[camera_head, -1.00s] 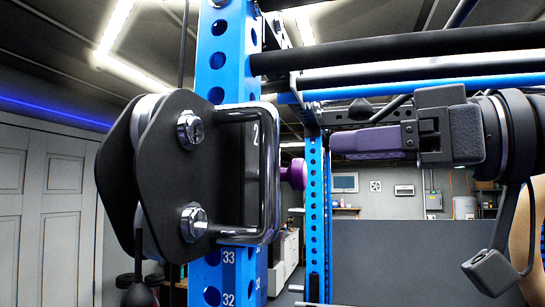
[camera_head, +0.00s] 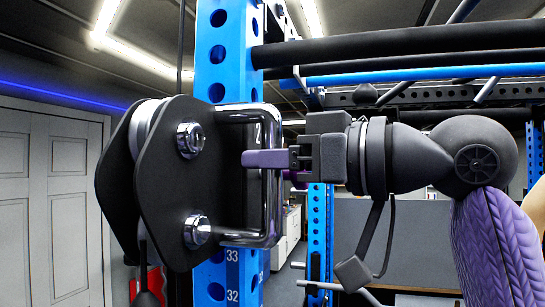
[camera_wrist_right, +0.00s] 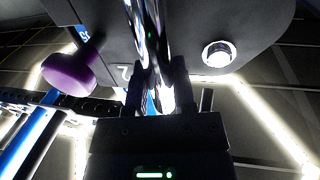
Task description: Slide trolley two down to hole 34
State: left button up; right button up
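Trolley two (camera_head: 160,205) is a black plate carriage with chrome bolts on the blue upright (camera_head: 218,70). Its chrome handle (camera_head: 268,215) faces right, beside a partly hidden "2". My right gripper (camera_head: 262,158) reaches in from the right, level, at the handle's vertical bar. In the right wrist view its fingers (camera_wrist_right: 157,90) stand on either side of the shiny handle bar (camera_wrist_right: 150,45); whether they press it is unclear. The purple pull knob (camera_wrist_right: 72,72) is left of the fingers there and mostly hidden behind the gripper in the head view. Hole 34 is not visible. My left gripper is not seen.
Hole labels 33 (camera_head: 232,255) and 32 (camera_head: 232,295) show on the upright below the trolley. A black bar (camera_head: 400,48) crosses above my right arm. A second blue upright (camera_head: 319,240) stands behind. White doors (camera_head: 45,190) are at left.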

aim_at(281, 209)
grip_shut()
dwell(0.8)
notch_tip(281, 209, down, 5)
jog(key=b, duration=0.4)
jog(key=shift+f, duration=0.15)
jog(key=o, duration=0.7)
grip_release()
jog(key=shift+r, duration=0.2)
jog(key=b+v, duration=0.3)
jog(key=v, duration=0.7)
